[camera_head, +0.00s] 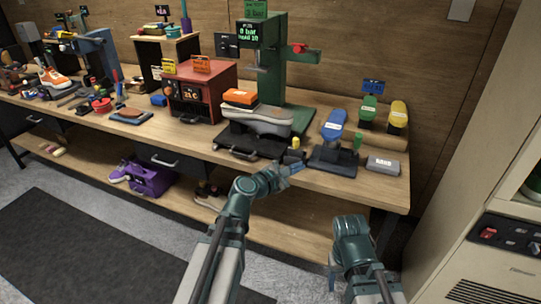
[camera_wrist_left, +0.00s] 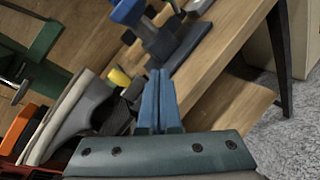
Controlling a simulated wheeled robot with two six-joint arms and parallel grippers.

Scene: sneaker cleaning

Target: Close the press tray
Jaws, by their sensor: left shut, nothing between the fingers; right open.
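The green press (camera_head: 272,70) stands at the back of the bench with a lit display. Its black tray (camera_head: 268,149) sits out in front of the column, with a handle (camera_head: 237,153) at the bench's front edge. My right gripper (camera_head: 331,278) is low in front of the bench, open and small in view.
Right of the tray stand a small yellow item (camera_head: 296,142), a blue brush-like tool on a black stand (camera_head: 334,158) and a grey block (camera_head: 383,166). A red heater box (camera_head: 199,90) stands left of the press. The lower shelf (camera_head: 300,215) is mostly clear at right.

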